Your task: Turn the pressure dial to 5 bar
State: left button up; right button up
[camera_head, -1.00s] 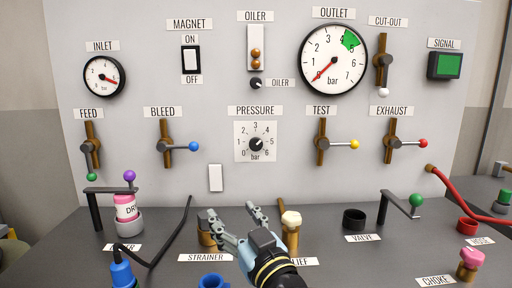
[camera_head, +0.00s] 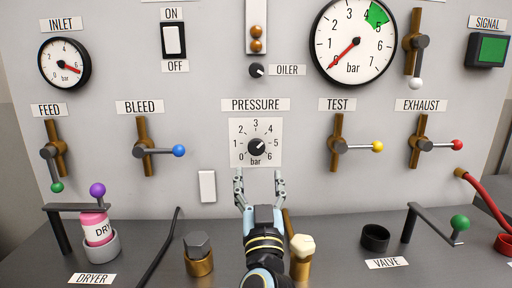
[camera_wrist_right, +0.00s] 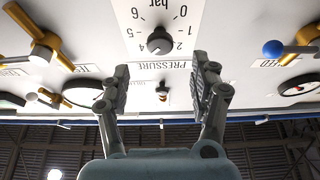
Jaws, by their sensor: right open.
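The pressure dial is a small black knob (camera_head: 255,146) on a white scale plate (camera_head: 236,158) marked 0 to 6 bar, on the upright panel. Its light mark seems to point up and right, about between 4 and 5. My right gripper (camera_head: 259,174) is just below the plate, fingers pointing up at it, open and empty, not touching the knob. In the right wrist view the knob (camera_wrist_right: 160,40) shows upside down, beyond and between the two spread fingertips (camera_wrist_right: 161,65). My left gripper is not in view.
The test lever (camera_head: 358,147) and bleed lever (camera_head: 160,151) stick out on either side of the dial. A white blank plate (camera_head: 207,186) is at lower left. The outlet gauge (camera_head: 354,42) is above right. A brass strainer (camera_head: 199,262) and cream-topped fitting (camera_head: 301,250) stand on the bench.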

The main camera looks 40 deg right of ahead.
aim_at(257, 150)
jog(key=p+x, duration=0.1)
jog(key=x, duration=0.7)
jog(key=shift+r, duration=0.15)
jog(key=shift+w+d+r, duration=0.2)
jog(key=shift+w, duration=0.25)
jog(key=c, duration=1.2)
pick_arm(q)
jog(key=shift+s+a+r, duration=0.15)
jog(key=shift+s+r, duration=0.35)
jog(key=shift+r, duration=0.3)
pick_arm(e)
jog(key=shift+o, duration=0.2)
